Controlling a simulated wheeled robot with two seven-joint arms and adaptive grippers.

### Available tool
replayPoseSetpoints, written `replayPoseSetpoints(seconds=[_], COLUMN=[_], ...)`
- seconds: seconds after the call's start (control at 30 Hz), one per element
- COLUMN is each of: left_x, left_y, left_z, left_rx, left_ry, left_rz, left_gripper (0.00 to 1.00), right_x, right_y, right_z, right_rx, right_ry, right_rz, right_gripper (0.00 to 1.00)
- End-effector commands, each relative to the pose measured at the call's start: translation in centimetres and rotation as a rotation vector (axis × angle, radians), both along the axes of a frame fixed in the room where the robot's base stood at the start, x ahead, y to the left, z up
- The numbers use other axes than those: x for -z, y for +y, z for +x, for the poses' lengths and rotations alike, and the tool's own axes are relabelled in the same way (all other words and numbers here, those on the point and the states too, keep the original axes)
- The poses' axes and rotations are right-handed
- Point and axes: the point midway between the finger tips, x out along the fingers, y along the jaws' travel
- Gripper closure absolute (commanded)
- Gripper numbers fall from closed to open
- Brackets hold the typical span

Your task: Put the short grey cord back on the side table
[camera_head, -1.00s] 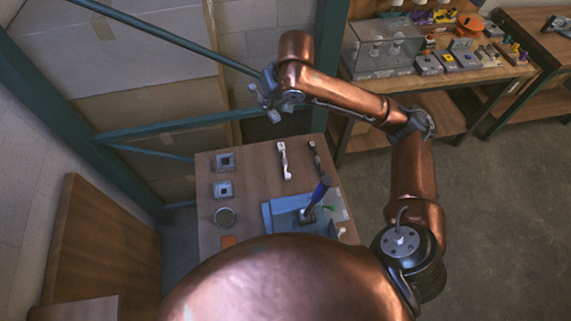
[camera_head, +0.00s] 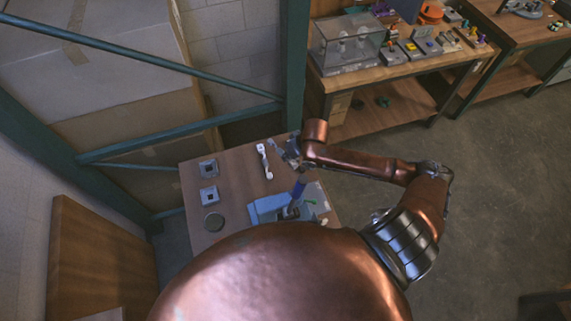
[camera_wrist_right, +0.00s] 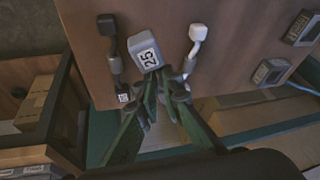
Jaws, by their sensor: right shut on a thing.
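The short grey cord (camera_wrist_right: 145,50) shows in the right wrist view as a pale grey block labelled 25 at my fingertips; the rest of it is hidden by the fingers. My right gripper (camera_wrist_right: 164,82) is shut on it. In the head view my right gripper (camera_head: 288,154) is over the far right part of the brown side table (camera_head: 228,164). I cannot tell from these views whether the cord touches the tabletop. A white cord (camera_head: 264,162) and a dark cord (camera_wrist_right: 115,65) lie on either side of the grey one. My left gripper is not in view.
A blue tray (camera_head: 266,208) and a blue-handled tool (camera_head: 299,187) are nearer me. A teal rack post (camera_head: 293,70) stands behind the table.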

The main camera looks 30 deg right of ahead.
Motion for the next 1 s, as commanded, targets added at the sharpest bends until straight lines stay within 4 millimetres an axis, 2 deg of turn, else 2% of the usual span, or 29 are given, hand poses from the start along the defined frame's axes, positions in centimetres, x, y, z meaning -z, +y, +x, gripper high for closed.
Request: replayPoseSetpoints(seconds=[0.1, 0.37, 0.57, 0.93, 0.97, 1.0], left_x=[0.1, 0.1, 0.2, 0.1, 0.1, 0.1], left_y=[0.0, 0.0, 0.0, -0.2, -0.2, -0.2], left_z=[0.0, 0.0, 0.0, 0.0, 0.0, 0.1], left_rx=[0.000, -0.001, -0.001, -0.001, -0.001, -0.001], left_ry=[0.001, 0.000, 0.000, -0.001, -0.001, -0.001], left_rz=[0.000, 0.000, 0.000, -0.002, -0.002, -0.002], left_gripper=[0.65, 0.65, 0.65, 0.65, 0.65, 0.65], right_x=[2.2, 4.4, 7.0, 7.4, 7.5, 7.5], right_y=[0.0, 0.1, 0.1, 0.0, 0.0, 0.0], right_z=[0.0, 0.0, 0.0, 0.0, 0.0, 0.0], right_rx=[0.001, 0.000, -0.001, 0.000, 0.000, -0.001], right_ry=[0.002, 0.002, 0.001, 0.001, 0.001, 0.000], right_rz=[0.000, 0.001, 0.001, 0.000, 0.000, -0.001], right_gripper=[1.00, 1.00, 1.00, 1.00, 0.93, 0.90])
